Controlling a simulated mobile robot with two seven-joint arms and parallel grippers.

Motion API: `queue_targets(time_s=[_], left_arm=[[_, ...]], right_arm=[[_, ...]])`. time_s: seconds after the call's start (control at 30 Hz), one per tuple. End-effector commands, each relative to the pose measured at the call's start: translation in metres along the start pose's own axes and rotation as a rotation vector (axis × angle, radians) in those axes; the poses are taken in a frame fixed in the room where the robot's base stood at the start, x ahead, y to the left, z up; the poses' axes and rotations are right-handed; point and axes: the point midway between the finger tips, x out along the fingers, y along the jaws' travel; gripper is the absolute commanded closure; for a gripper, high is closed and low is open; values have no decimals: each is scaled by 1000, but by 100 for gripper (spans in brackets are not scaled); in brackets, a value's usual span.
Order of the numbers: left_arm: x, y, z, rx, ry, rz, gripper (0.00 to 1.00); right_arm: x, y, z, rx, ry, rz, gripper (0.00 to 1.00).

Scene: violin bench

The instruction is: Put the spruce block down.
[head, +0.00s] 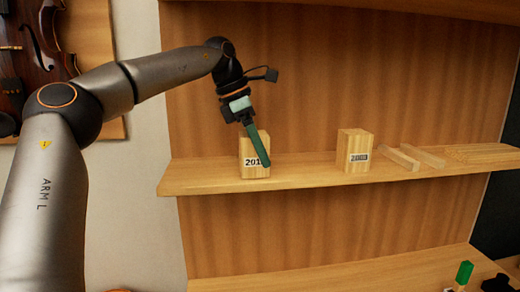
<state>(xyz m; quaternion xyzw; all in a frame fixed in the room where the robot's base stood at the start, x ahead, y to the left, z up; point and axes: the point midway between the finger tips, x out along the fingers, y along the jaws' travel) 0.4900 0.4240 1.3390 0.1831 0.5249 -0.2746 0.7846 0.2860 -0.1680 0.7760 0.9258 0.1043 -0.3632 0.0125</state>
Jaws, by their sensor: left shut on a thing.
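A pale wooden block (247,168) with a label reading "201" and a last character hidden by my finger stands upright at the left part of the wall shelf. I take it as the spruce block. My left gripper (262,157) reaches down to it from above, shut on it, with a green finger slanting across its front. The block's base appears at shelf level; I cannot tell whether it touches. A second pale block (355,145), labelled "2003" or similar, stands upright to the right. My right gripper is not in view.
The wooden shelf (310,179) has free room between the two blocks. Two pale wooden strips (402,159) lie right of the second block. A lower wooden surface (400,275) carries a green-topped item (465,271) at bottom right. A violin (38,45) hangs at upper left.

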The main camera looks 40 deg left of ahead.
Motion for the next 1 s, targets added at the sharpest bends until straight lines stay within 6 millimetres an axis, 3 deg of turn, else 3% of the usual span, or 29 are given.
queue_targets(time_s=[0.37,0.4,0.6,0.87,1.0], left_arm=[[3,0,-1,2,-1,0,89],[4,0,-1,2,0,0,23],[4,0,-1,2,0,0,1],[2,0,0,2,0,0,0],[-11,1,1,1,-1,3,0]], right_arm=[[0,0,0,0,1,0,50],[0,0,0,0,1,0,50],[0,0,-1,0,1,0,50],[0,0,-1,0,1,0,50],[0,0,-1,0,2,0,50]])
